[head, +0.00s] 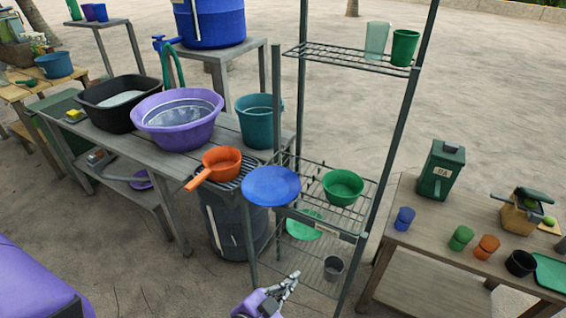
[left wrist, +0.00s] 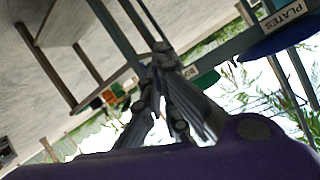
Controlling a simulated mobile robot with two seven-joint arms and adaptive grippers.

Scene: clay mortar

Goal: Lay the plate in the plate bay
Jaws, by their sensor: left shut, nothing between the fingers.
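A blue plate (head: 271,186) lies at the left front of the rack's middle shelf (head: 355,228), right beside the orange pan. It looks slightly tilted and appears to overhang the shelf edge. Its underside seems to show as a dark blue shape (left wrist: 275,42) in the left wrist view, next to a white label reading PLATES (left wrist: 288,14). My left gripper (head: 294,277) is below and in front of the shelf, apart from the plate. Its fingers (left wrist: 162,50) are shut and empty. My right gripper is not in view.
A green bowl (head: 343,187) stands right of the plate, and a green plate (head: 304,226) lies lower down. An orange pan (head: 220,166) sits over a dark bin (head: 228,225) at left. Rack posts (head: 352,262) stand close to my gripper.

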